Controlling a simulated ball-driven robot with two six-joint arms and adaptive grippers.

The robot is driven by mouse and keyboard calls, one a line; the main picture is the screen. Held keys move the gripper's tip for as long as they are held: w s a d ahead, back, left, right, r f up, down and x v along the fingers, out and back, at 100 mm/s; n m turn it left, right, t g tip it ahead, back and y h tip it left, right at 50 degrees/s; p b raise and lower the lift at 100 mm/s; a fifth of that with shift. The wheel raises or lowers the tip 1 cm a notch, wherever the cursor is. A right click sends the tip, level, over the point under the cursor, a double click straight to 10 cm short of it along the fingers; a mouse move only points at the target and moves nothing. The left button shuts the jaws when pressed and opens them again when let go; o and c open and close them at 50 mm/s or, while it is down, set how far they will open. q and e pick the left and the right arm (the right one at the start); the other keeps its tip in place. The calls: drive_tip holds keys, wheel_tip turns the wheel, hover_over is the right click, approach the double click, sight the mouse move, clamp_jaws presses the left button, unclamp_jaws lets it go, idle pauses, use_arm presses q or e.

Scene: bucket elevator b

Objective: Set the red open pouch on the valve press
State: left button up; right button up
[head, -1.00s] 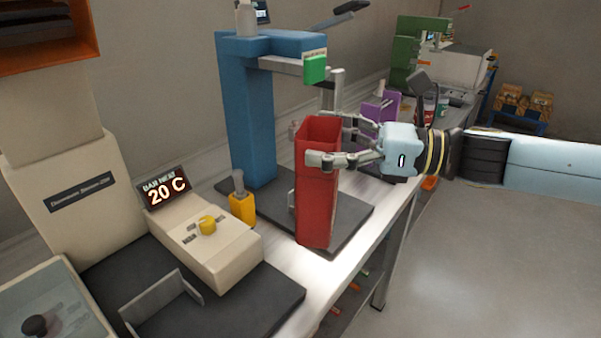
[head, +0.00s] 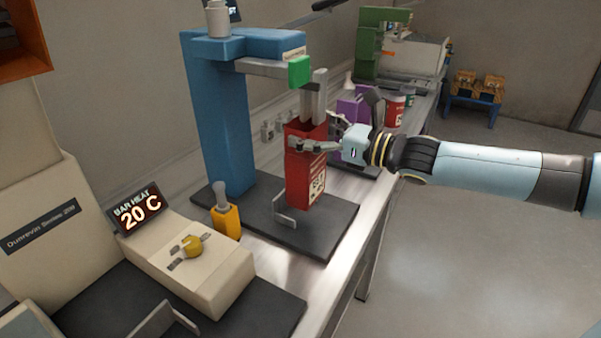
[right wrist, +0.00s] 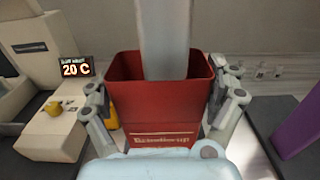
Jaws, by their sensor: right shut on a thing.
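The red open pouch (head: 303,180) is upright in my right gripper (head: 318,136), whose fingers are shut on its sides near the top. The pouch is under the head of the blue valve press (head: 222,120), above or on its dark base plate (head: 335,222), behind a small metal bracket (head: 285,213). I cannot tell whether its bottom touches the plate. In the right wrist view the pouch (right wrist: 160,105) has its mouth open, and a grey post (right wrist: 165,40) reaches down over or into it. My left gripper is out of view.
A yellow-based tool (head: 226,220) stands left of the base plate. A cream machine with a 20 C display (head: 135,208) is in front left. A purple rack (head: 350,108) and a red container (head: 394,110) stand behind. Open floor lies right of the bench edge.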

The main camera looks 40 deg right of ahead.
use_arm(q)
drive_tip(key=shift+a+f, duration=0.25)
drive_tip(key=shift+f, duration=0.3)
use_arm(e)
drive_tip(key=f, duration=0.1)
drive_tip(key=w+f, duration=0.1)
drive_tip(key=f, duration=0.1)
drive_tip(key=w+f, duration=0.1)
drive_tip(key=f, duration=0.1)
drive_tip(key=shift+w+f, duration=0.1)
drive_tip(key=shift+f, duration=0.2)
drive_tip(key=o, duration=0.6)
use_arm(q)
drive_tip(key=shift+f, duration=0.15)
